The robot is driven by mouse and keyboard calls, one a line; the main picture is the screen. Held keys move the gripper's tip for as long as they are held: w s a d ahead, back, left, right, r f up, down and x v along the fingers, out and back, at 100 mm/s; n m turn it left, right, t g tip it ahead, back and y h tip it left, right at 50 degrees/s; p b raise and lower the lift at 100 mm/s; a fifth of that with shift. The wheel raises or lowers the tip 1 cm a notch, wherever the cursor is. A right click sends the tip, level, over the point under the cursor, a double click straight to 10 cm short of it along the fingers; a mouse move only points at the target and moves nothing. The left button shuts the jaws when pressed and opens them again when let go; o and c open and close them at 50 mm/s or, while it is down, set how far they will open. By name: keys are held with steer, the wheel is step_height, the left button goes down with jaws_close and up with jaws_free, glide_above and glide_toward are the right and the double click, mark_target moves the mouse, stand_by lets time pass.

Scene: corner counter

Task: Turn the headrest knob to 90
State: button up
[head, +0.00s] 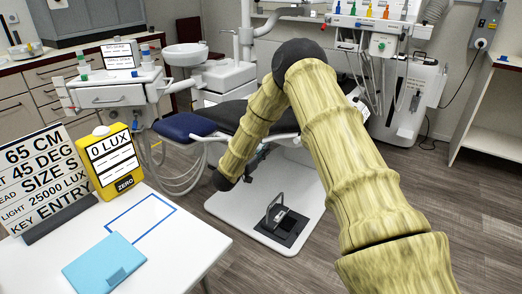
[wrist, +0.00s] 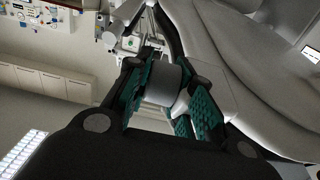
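In the wrist view a pale grey cylindrical knob (wrist: 163,84) sits between the green-padded fingers of my gripper (wrist: 168,92). The fingers are spread about as wide as the knob, one on each side. I cannot tell whether both pads press on it. No scale or angle mark on the knob can be read. In the head view my bamboo-patterned arm bends down over the dental chair (head: 185,126), which has a blue end pad and a dark seat. The arm covers part of the chair; the knob and fingertips cannot be made out there.
A white table (head: 185,245) at front left bears a sign (head: 38,180) reading "65 CM" and "45 DEG", a yellow meter (head: 112,158) showing 0 LUX, and a light-blue folder (head: 104,262). An instrument cart (head: 110,95) stands behind. Open floor lies at right.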

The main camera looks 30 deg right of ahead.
jaws_close()
steer(key=shift+r+p, duration=0.2)
steer(key=shift+p, duration=0.4)
steer(key=shift+g+y+p, duration=0.4)
steer(key=shift+y+p, duration=0.1)
steer(key=shift+f, duration=0.2)
steer(key=o, duration=0.8)
jaws_free()
steer(key=v, duration=1.2)
